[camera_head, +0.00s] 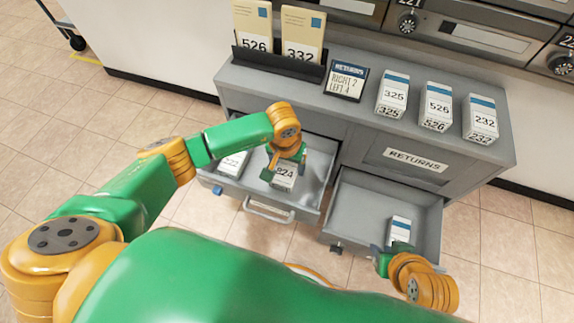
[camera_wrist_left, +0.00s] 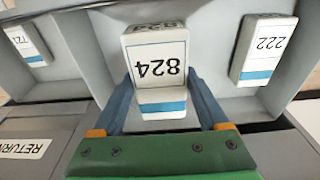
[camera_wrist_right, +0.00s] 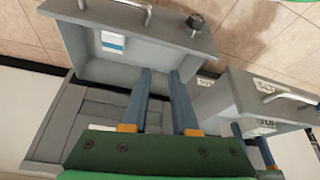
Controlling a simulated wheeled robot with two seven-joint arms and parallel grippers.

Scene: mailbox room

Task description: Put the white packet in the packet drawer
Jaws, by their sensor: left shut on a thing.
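A white packet with a blue band, numbered 824 (camera_head: 284,176), is in the open left drawer (camera_head: 312,190). My left gripper (camera_head: 285,165) is shut on it; the packet also shows between the fingers in the left wrist view (camera_wrist_left: 157,60). Whether it touches the drawer floor I cannot tell. Another white packet, 222 (camera_head: 233,163), lies in the same drawer, and shows at right in the left wrist view (camera_wrist_left: 264,48). A third packet (camera_head: 400,229) lies in the open right drawer (camera_head: 372,200). My right gripper (camera_head: 392,255) is open and empty near that drawer's front.
Packets 325 (camera_head: 393,92), 526 (camera_head: 437,103) and 232 (camera_head: 481,117) stand on the cabinet top (camera_head: 330,110). A small sign (camera_head: 347,80) and a rack with two envelopes (camera_head: 278,62) stand beside them. A RETURNS label (camera_head: 415,159) marks the cabinet front.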

